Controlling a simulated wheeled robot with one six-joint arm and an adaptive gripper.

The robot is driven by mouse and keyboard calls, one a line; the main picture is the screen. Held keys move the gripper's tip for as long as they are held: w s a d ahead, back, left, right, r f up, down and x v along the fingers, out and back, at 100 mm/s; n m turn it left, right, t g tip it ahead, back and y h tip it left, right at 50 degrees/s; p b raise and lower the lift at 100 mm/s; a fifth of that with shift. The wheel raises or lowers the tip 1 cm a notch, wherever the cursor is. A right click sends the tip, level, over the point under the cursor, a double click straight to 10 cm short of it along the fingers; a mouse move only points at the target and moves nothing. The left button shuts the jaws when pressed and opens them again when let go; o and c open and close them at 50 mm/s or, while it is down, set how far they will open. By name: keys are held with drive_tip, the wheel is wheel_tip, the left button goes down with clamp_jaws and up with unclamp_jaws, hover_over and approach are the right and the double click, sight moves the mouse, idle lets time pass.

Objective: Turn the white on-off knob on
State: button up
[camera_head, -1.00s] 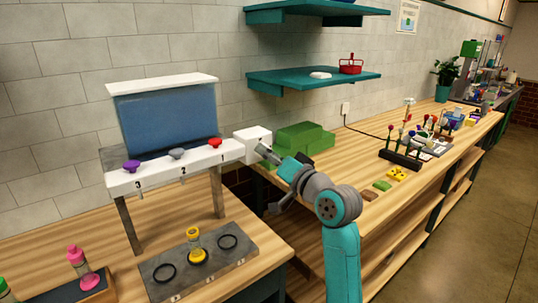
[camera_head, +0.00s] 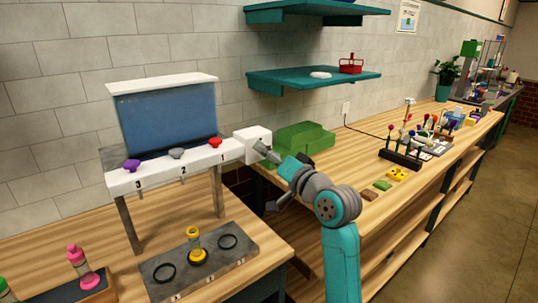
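The dispenser stand has a white front bar (camera_head: 150,178) with purple (camera_head: 131,165), grey (camera_head: 177,153) and red (camera_head: 214,143) knobs above the numbers 3, 2 and 1. A white block (camera_head: 252,139) sits at the bar's right end. I cannot make out a separate white on-off knob; one on the block's right side would be hidden by my gripper. My gripper (camera_head: 264,151) is right at the block's right side, pointing left into it. It is too small and overlapped to tell whether its fingers are open or shut, or touching.
Below the bar, a grey ringed tray (camera_head: 218,271) holds a yellow vial (camera_head: 194,239). A pink vial (camera_head: 79,263) stands at lower left. A green block (camera_head: 303,138) lies behind my arm. Teal shelves (camera_head: 312,80) hang above. The floor at right is clear.

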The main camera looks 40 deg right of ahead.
drive_tip(key=s+f, duration=0.1)
drive_tip(key=s, duration=1.1)
drive_tip(key=shift+f, duration=0.1)
idle(0.4)
drive_tip(key=s+a+f+g+h, duration=0.1)
drive_tip(key=s+a+f, duration=0.25)
drive_tip(key=f, duration=0.45)
drive_tip(key=s+a+f+g+h, duration=0.1)
drive_tip(key=s+a+f, duration=0.25)
drive_tip(key=f, duration=0.55)
drive_tip(key=s+a+f+g+h, duration=0.1)
drive_tip(key=s+a+f, duration=0.25)
drive_tip(key=f, duration=0.45)
drive_tip(key=s+a+f+n+y, duration=0.1)
drive_tip(key=s+a+f+n, duration=0.2)
drive_tip(key=s, duration=0.9)
drive_tip(key=s+a+f+n+g+y, duration=0.1)
drive_tip(key=s+a+n, duration=0.5)
drive_tip(key=s, duration=0.7)
wheel_tip(320, 180, down, 2)
drive_tip(key=shift+s+a+f+y, duration=0.2)
drive_tip(key=shift+a+f+y, duration=0.05)
drive_tip(key=shift+a+y, duration=0.3)
